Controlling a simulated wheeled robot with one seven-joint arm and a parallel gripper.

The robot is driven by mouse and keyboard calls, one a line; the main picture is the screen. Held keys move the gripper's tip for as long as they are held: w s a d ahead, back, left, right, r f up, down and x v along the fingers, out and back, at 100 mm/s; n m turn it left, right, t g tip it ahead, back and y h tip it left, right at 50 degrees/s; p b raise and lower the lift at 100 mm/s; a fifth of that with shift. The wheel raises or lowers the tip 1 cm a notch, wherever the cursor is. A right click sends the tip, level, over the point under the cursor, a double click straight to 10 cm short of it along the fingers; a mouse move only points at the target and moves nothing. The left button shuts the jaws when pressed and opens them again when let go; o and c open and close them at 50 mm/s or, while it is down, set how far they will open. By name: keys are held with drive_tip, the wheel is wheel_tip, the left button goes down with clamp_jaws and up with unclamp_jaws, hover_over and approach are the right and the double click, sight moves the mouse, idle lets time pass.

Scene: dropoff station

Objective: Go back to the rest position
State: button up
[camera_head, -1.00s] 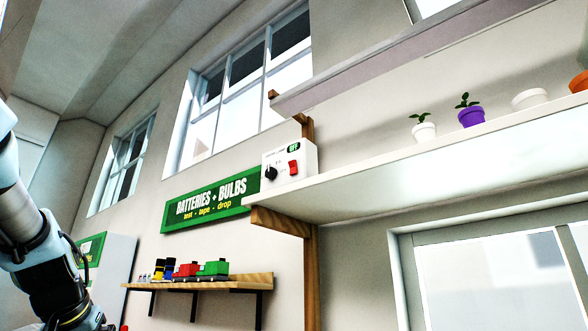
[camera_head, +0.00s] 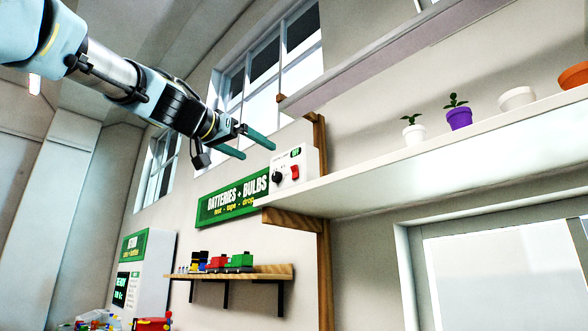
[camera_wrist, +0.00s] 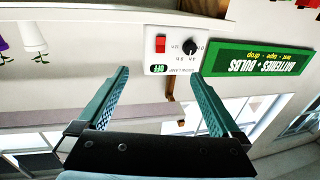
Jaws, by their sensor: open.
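My gripper (camera_head: 258,145) is raised at the upper left of the head view, with its two green fingers spread apart and nothing between them. The arm reaches in from the upper left corner. In the head view the fingers point toward a white control box (camera_head: 292,168) with a black knob, a red switch and a green OFF label. The wrist view is upside down and shows my open fingers (camera_wrist: 162,85) with the control box (camera_wrist: 172,52) beyond and between their tips. I cannot tell the exact gap to the box.
The box stands at the left end of a white shelf (camera_head: 370,185) bearing several plant pots. A green BATTERIES + BULBS sign (camera_head: 233,199) is on the wall. A lower wooden shelf (camera_head: 270,271) carries toy train cars. An upper shelf (camera_head: 400,58) hangs above.

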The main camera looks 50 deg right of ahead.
drive_tip(key=w+d+p, duration=0.1)
drive_tip(key=d+p, duration=0.3)
drive_tip(key=d, duration=0.4)
drive_tip(key=shift+w+d+p, duration=0.2)
drive_tip(key=shift+p, duration=0.1)
drive_tip(key=shift+r, duration=0.1)
